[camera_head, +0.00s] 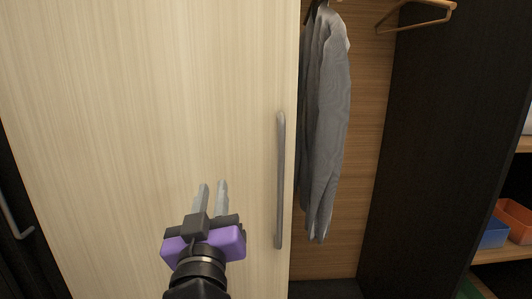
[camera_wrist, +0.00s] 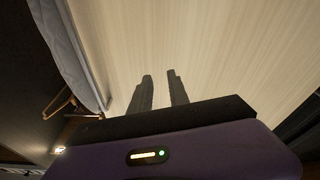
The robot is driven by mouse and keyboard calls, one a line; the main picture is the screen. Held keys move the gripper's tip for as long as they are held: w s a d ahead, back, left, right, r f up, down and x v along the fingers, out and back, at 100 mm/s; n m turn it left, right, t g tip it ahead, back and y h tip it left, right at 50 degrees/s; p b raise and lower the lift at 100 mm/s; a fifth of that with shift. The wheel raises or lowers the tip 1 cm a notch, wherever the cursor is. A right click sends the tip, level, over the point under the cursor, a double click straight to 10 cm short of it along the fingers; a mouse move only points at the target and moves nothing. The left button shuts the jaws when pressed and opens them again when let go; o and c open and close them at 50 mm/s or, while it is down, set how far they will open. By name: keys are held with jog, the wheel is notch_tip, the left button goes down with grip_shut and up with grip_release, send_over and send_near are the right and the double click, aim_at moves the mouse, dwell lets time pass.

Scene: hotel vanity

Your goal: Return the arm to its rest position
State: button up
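My gripper (camera_head: 213,186) is in front of the pale wood wardrobe door (camera_head: 150,90), to the left of its long vertical grey handle (camera_head: 280,180). Its two grey fingers stand apart with a gap between them and nothing in it. In the wrist view my gripper (camera_wrist: 160,75) shows the same empty gap, with the pale door surface (camera_wrist: 220,50) behind the fingers. The gripper is apart from the handle. I cannot tell how far the fingertips are from the door.
Right of the door, the open wardrobe holds a hanging grey garment (camera_head: 325,120) and an empty wooden hanger (camera_head: 418,16). A dark panel (camera_head: 440,130) divides it from shelves with an orange bin (camera_head: 517,220) and a blue bin (camera_head: 494,234). Another handle (camera_head: 14,215) is at far left.

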jog(key=s+d+f+n+g+y+p, duration=0.1)
jog(key=s+d+f+n+y, duration=0.15)
jog(key=s+d+f, duration=0.4)
jog(key=s+d+f+n+y+p, duration=0.1)
jog(key=s+d+f+y, duration=0.25)
jog(key=s+f, duration=0.45)
jog(key=s+d+f+m+g+h+p, duration=0.1)
jog(key=s+d+f+m+h, duration=0.1)
jog(key=s+d, duration=0.4)
jog(key=s+d+f+m+g+h+p, duration=0.1)
jog(key=s+d+f+m+g+h, duration=0.1)
jog(key=s+d, duration=0.5)
jog(key=s+d+f+m+g+h+p, duration=0.1)
jog(key=s+d+f+m+h, duration=0.2)
jog(key=s, duration=1.2)
jog(key=d+f, duration=0.1)
jog(key=d, duration=0.2)
jog(key=shift+d+f+g, duration=0.25)
jog(key=shift+g, duration=0.05)
